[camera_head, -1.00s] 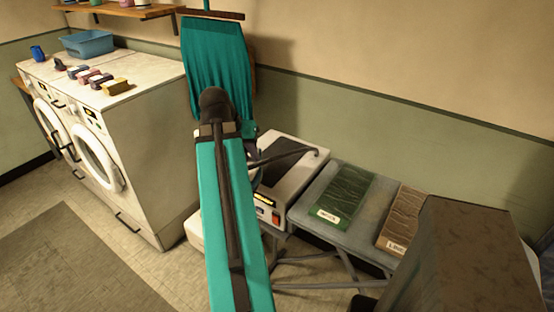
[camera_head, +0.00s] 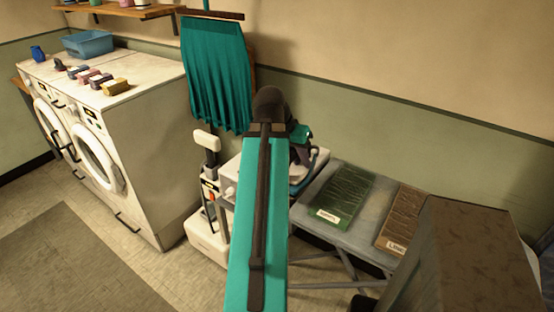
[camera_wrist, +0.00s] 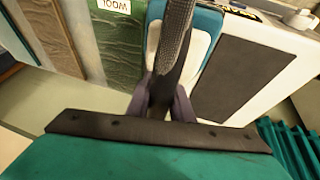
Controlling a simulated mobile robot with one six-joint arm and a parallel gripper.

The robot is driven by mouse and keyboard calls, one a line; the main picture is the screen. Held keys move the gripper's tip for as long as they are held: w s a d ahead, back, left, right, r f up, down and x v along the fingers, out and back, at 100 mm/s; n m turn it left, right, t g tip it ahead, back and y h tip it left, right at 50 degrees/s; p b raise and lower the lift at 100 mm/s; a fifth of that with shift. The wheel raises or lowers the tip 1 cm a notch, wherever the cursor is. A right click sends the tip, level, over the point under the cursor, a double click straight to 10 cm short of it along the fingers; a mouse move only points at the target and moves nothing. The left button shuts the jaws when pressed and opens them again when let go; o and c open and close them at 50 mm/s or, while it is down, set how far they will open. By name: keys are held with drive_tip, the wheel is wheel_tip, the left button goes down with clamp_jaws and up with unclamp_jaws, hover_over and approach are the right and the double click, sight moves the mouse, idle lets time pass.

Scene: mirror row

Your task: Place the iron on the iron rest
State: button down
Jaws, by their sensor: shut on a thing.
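The iron (camera_wrist: 207,22), teal and white with a dark handle, shows in the wrist view. My gripper (camera_wrist: 163,104) is shut on its dark handle. The iron rest (camera_wrist: 245,70) is a white unit with a dark grey pad, just right of the iron in that view. In the head view my gripper (camera_head: 301,148) is over the right part of the rest (camera_head: 229,172), and my arm hides most of the rest and the iron. I cannot tell whether the iron touches anything below.
A grey ironing board carries a green mat (camera_head: 343,195) and a brown mat (camera_head: 404,217) right of the rest. A white upright appliance (camera_head: 207,240) stands on the floor left of my arm. A teal cloth (camera_head: 215,80) hangs behind. Washers (camera_head: 150,140) stand at left.

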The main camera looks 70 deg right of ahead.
idle(0.4)
drive_tip(key=shift+w+d+r, duration=0.1)
drive_tip(key=shift+w+d, duration=0.25)
drive_tip(key=shift+d, duration=0.05)
drive_tip(key=w+d+f+p, duration=0.1)
drive_tip(key=w+d+p, duration=0.2)
drive_tip(key=w+d, duration=0.5)
drive_tip(key=w, duration=0.3)
drive_tip(key=shift+f+p, duration=0.2)
drive_tip(key=shift+p, duration=0.1)
drive_tip(key=shift+d, duration=0.1)
drive_tip(key=shift+w+d+f+p, duration=0.15)
drive_tip(key=shift+f+p, duration=0.15)
drive_tip(key=shift+f, duration=0.3)
drive_tip(key=shift+w+d+f+p, duration=0.1)
drive_tip(key=shift+w+f+p, duration=0.2)
drive_tip(key=shift+f, duration=0.35)
drive_tip(key=shift+w+d+f+p, duration=0.1)
drive_tip(key=shift+f+p, duration=0.25)
drive_tip(key=shift+f, duration=0.25)
drive_tip(key=shift+f, duration=0.1)
drive_tip(key=c, duration=1.6)
unclamp_jaws()
drive_tip(key=shift+a, duration=0.1)
drive_tip(key=shift+o, duration=0.2)
